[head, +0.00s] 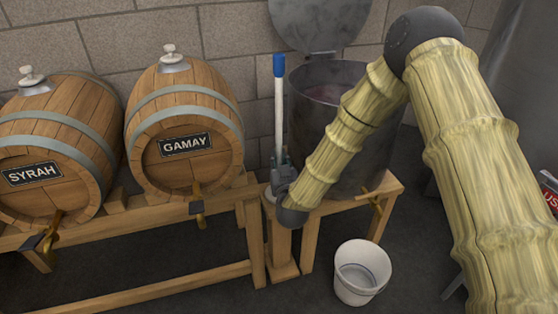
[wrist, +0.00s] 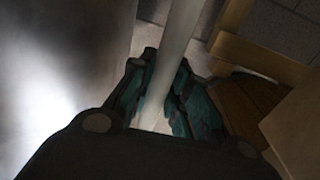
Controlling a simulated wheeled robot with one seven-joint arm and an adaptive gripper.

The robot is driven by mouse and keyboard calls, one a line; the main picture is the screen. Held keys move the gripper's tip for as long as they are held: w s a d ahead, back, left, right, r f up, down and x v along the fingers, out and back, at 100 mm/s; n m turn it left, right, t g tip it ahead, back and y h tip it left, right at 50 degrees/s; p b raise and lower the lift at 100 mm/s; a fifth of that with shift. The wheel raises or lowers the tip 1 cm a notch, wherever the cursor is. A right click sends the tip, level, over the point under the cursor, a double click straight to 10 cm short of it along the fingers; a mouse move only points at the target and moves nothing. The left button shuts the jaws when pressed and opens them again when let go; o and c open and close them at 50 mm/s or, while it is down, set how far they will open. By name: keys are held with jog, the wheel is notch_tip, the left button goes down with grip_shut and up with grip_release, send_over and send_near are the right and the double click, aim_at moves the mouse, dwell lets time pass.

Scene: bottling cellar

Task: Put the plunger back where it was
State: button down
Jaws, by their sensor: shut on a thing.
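The plunger (head: 279,110) has a pale shaft and a blue top end. It stands upright just left of the open metal vat (head: 345,155). My gripper (head: 281,170) is shut on the lower part of the shaft. In the wrist view the shaft (wrist: 172,60) runs between the two teal-padded fingers (wrist: 155,105). I cannot tell whether the plunger touches the post.
The vat's lid (head: 320,18) is raised and purplish contents show inside. The Gamay barrel (head: 185,115) and Syrah barrel (head: 60,145) lie on a wooden rack (head: 160,285) at left. A white bucket (head: 360,285) stands on the floor below the vat.

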jog(key=shift+f, duration=0.1)
jog(key=c, duration=1.3)
grip_release()
jog(key=shift+c, duration=0.2)
jog(key=shift+s, duration=0.2)
jog(key=s+d+p, duration=0.1)
jog(key=s+d, duration=0.1)
jog(key=s, duration=0.9)
jog(key=shift+s+p, duration=0.25)
jog(key=shift+p, duration=0.15)
